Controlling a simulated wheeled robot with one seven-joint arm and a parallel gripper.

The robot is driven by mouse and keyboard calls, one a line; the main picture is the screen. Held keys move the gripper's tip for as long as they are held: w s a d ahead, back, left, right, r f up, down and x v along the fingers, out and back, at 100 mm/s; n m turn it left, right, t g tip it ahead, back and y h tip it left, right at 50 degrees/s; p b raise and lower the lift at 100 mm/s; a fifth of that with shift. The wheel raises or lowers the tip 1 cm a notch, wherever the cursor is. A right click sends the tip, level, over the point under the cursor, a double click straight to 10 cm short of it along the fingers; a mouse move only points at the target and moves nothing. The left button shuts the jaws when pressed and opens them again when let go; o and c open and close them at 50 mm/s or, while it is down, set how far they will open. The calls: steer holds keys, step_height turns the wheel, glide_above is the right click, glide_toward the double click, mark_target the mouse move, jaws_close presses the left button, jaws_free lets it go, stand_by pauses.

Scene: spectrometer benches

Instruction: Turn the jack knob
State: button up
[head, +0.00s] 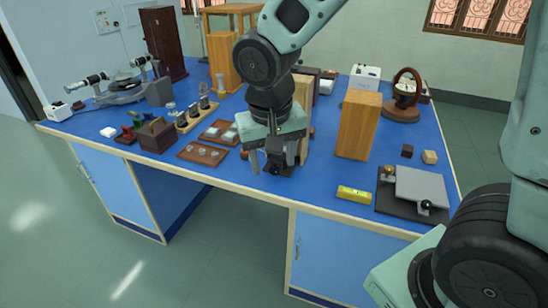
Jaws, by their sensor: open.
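My gripper (278,158) points down over the front middle of the blue bench, its jaws open. A small dark object (277,169) shows under and between the fingers; the gripper hides most of it, and I cannot tell whether they touch. I cannot make out for sure which thing is the jack. At the front right, a grey plate (420,189) lies over a dark base, with a black round knob (427,205) at its front edge and a brass ball (389,171) at its back left corner. My gripper is well left of these.
A tall wooden block (358,125) stands right of my gripper, with another wooden piece (303,103) close behind it. A yellow spirit level (354,194) lies near the front edge. A brown tray (202,153) lies to the left. The blue bench top (325,180) is clear between gripper and level.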

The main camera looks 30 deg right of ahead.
steer(key=w+d+f+m+t+b, duration=0.1)
steer(key=w+f+m+b, duration=0.1)
steer(key=w, duration=0.3)
steer(key=w+d+f+m+b, duration=0.2)
steer(key=w+f+m+b, duration=0.1)
steer(key=w, duration=0.2)
steer(key=m+h+b, duration=0.1)
steer(key=m+h, duration=0.1)
steer(key=m, duration=0.1)
glide_toward(273, 168)
steer(key=shift+t, duration=0.4)
steer(key=x, duration=0.6)
steer(key=p+x, duration=0.1)
steer(key=x, duration=0.3)
steer(key=shift+s+f, duration=0.1)
steer(key=shift+s, duration=0.3)
steer(key=c, duration=1)
